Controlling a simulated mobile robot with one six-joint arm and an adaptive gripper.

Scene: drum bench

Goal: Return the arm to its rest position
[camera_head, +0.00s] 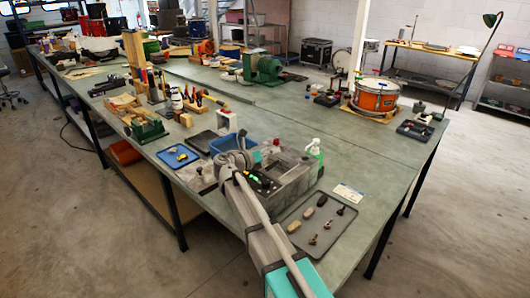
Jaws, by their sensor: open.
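My arm (262,228) rises from the bottom edge of the head view and reaches over the near end of the green-grey bench (372,158). Its elbow and wrist joints bunch up beside a blue bin. My gripper (265,181) appears as a small dark shape with green bits, just past the wrist, over or in front of a grey box-like unit (297,178). It is open, and I see nothing held in it. Its fingertips are small and partly lost against the unit, so I cannot tell whether they touch it.
A dark tray (329,246) with several small parts lies right of my arm. A blue bin (232,143) and blue tray (178,157) are left. An orange drum (375,96) stands at the right. Bench between is mostly clear.

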